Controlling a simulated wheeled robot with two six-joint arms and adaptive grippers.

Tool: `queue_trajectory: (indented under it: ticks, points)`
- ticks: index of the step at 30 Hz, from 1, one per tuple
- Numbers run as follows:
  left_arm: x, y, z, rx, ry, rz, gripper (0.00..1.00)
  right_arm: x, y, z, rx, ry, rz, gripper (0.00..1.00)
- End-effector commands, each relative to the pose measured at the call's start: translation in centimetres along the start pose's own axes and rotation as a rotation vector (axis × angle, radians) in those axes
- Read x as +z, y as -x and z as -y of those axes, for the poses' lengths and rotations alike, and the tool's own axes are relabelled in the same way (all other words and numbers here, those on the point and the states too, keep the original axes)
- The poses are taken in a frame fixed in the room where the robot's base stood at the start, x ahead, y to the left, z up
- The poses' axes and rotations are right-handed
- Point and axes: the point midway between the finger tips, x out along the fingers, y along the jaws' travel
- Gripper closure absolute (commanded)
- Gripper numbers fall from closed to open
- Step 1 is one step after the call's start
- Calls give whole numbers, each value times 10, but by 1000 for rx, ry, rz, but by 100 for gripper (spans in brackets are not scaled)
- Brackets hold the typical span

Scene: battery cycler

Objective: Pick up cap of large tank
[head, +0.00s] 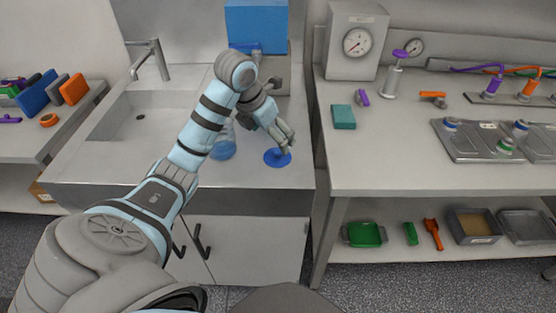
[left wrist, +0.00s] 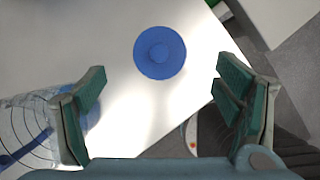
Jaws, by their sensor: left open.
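The blue round cap (head: 278,158) lies on the sink counter near its right front corner. In the left wrist view the cap (left wrist: 160,52) shows from above as a disc with a raised round middle, ahead of the fingertips and roughly centred between them. My left gripper (head: 288,140) is just above the cap in the head view. In the left wrist view the left gripper (left wrist: 160,88) has its fingers wide apart with nothing between them. A clear vessel with blue contents (head: 223,146), perhaps the large tank, stands left of the cap, partly hidden by my arm. My right gripper is not in view.
The sink basin (head: 140,115) and faucet (head: 150,60) are on the left. A blue box (head: 256,25) stands behind my arm. The right bench (head: 375,170) holds a gauge box (head: 357,45), a teal block (head: 343,117) and a metal tray (head: 470,151). A gap separates the counters.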

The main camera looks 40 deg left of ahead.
Motion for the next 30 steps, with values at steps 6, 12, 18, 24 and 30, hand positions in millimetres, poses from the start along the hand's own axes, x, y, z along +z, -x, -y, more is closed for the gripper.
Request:
queue_trajectory:
  ticks: [6, 12, 18, 24, 30]
  points:
    - [-2, -32, 0, -2, -1, 0, 16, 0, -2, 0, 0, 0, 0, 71]
    - [-7, -68, 0, -3, -1, 1, 16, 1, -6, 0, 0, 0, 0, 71]
    - [-6, -73, 0, -2, -2, 2, 16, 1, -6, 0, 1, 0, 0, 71]
    - [-6, -73, 0, -2, -2, 3, 40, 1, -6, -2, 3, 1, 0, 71]
    - [-6, -73, -1, -1, -2, 2, 72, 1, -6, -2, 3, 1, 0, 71]
